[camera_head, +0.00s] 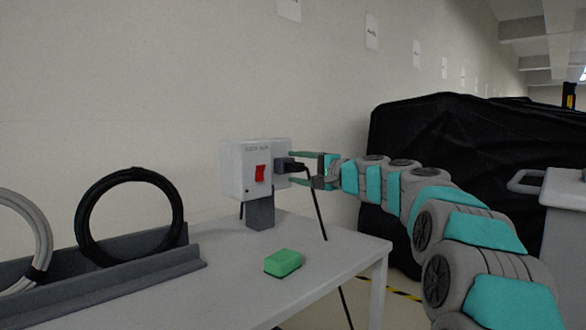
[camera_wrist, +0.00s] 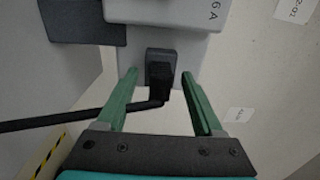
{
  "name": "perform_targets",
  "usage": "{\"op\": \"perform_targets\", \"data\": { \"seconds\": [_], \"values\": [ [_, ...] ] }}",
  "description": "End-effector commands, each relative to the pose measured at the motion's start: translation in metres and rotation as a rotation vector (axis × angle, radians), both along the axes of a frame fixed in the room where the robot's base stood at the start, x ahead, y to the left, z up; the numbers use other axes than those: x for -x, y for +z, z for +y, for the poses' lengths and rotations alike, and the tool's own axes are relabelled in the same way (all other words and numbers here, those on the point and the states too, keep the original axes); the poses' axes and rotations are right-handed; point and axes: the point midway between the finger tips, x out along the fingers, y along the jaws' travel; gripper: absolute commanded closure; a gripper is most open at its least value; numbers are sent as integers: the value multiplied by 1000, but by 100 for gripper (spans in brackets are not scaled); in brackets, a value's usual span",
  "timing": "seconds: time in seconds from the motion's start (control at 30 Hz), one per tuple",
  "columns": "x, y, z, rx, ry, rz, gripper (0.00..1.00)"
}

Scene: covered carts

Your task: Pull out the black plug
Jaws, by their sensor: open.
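The black plug (camera_head: 290,166) sits in the right side of a light grey box (camera_head: 240,165) with a red switch (camera_head: 260,173). In the wrist view the plug (camera_wrist: 160,80) is seated in a dark socket, and its cable bends off to the left. My gripper (camera_head: 291,168) is open, its green fingers on either side of the plug. In the wrist view my gripper (camera_wrist: 161,78) shows a gap between each finger and the plug. The fingertips are close to the box face.
The box stands on a dark post on a grey table (camera_head: 330,252). A green block (camera_head: 283,262) lies in front of it. A coiled black cable (camera_head: 84,222) stands in a grey rack (camera_head: 100,275) at left. A black-covered cart (camera_head: 440,120) is behind my arm.

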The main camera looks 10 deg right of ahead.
Motion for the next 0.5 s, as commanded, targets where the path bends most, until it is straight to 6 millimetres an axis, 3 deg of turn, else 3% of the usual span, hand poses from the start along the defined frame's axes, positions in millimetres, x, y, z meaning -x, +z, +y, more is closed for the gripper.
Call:
{"op": "perform_targets", "data": {
  "seconds": [0.27, 0.5],
  "values": [
    [0, 0, 0, -1, 0, -1, 31],
    [0, 0, 0, 0, 0, 0, 56]
  ]
}}
